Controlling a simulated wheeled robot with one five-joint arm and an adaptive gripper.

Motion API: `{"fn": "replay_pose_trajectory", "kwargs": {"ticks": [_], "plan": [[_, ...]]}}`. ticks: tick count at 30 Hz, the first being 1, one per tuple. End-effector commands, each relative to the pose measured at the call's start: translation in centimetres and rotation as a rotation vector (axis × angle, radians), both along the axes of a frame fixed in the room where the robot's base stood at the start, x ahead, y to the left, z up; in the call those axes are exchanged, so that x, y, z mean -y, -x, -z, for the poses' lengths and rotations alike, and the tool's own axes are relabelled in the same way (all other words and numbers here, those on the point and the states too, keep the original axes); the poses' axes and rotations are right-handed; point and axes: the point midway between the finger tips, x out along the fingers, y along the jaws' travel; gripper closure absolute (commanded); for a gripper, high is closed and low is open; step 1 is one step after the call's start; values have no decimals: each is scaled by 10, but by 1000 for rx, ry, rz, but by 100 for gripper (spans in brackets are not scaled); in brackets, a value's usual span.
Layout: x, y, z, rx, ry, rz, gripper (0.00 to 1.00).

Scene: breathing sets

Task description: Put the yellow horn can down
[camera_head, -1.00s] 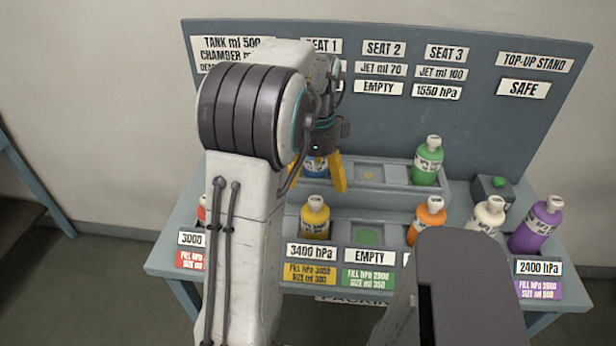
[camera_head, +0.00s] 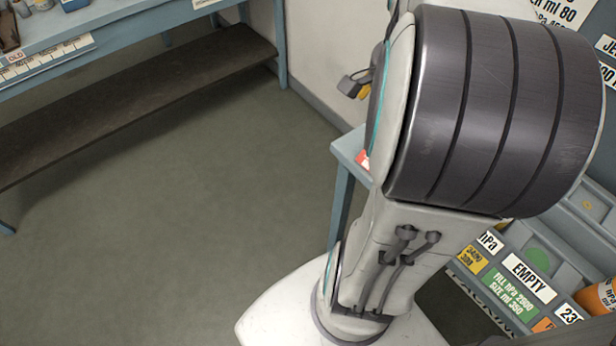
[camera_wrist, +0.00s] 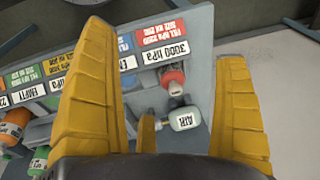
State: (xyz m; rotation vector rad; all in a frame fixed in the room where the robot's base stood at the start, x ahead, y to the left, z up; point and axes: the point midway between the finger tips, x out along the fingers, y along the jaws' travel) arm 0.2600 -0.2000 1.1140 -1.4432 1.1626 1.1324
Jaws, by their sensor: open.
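My gripper (camera_wrist: 165,50) is open in the wrist view, its two yellow fingers wide apart, with no can seen held between them. In the head view only a small dark and yellow part of it shows, left of my arm. I cannot make out the yellow horn can now; its place behind the yellow label (camera_head: 472,262) is hidden by my arm in the head view and by a finger in the wrist view. A narrow yellow piece between the fingers is too unclear to name.
A red can (camera_wrist: 172,80) and a bottle marked AIR (camera_wrist: 185,118) stand between the fingers in the wrist view. Orange (camera_wrist: 15,125) and green (camera_wrist: 38,160) cans are at its left. Another bench (camera_head: 130,25) stands at the left, with open floor (camera_head: 190,190) between.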

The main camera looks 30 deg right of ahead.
Motion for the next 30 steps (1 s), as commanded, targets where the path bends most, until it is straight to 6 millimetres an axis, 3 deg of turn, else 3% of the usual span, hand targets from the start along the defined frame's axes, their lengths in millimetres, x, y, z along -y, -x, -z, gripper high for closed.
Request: {"fn": "replay_pose_trajectory", "kwargs": {"ticks": [1,6,12,19,30], "plan": [[-26,-7,-1,6,20,-143,8],[-97,-13,3,23,88,-598,8],[-157,0,12,49,162,-1042,8],[-191,16,21,74,219,-1345,8],[-200,22,25,82,237,-1440,8]]}}
